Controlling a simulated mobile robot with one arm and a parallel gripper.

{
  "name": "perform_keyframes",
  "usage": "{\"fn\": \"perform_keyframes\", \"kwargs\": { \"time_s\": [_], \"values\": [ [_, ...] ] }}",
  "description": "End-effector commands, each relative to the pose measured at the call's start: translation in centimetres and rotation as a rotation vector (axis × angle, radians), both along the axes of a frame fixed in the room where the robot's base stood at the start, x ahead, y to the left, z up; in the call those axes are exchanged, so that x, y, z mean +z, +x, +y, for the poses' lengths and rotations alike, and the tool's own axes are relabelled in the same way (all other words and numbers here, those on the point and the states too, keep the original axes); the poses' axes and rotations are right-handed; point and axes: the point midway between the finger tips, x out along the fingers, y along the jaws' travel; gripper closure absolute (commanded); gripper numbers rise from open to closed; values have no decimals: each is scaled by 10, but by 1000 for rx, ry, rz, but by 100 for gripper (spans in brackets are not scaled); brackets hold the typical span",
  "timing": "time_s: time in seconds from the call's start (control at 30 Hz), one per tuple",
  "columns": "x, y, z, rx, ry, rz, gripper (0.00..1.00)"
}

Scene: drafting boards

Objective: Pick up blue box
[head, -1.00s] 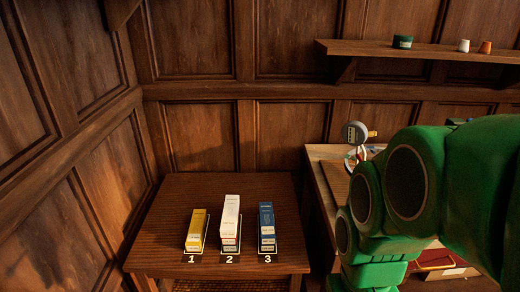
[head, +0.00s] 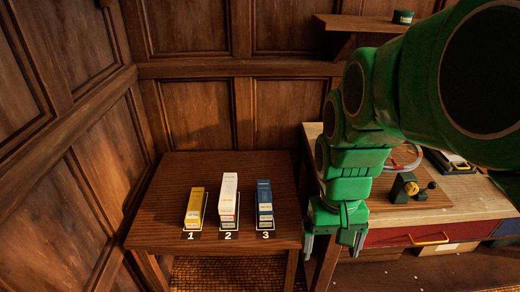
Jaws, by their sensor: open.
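The blue box (head: 264,204) stands upright on the mark numbered 3, at the right of a small wooden table (head: 170,205). A white box (head: 228,196) stands on mark 2 in the middle. A yellow box (head: 195,209) stands on mark 1 at the left. My gripper (head: 333,247) points down, open and empty, to the right of the blue box and apart from it. It is beyond the small table's right edge.
A workbench (head: 475,209) with a red drawer (head: 415,236) stands at the right, partly behind my green arm. A black device (head: 403,187) sits on it. A wall shelf (head: 345,23) holds a dark green tin (head: 403,17). Panelled walls close off the left and back.

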Motion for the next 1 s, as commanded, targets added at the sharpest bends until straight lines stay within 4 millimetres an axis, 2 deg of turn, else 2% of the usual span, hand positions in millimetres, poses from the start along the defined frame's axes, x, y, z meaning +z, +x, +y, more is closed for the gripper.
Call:
{"fn": "perform_keyframes", "kwargs": {
  "time_s": [0.03, 0.47, 0.77, 1.0],
  "values": [
    [-1, 12, 1, 0, -1, -1, 12],
    [-14, 113, 11, -3, -9, -30, 12],
    [-33, 181, 21, -1, -12, -49, 12],
    [-56, 233, 31, 1, -14, -61, 12]
  ]
}}
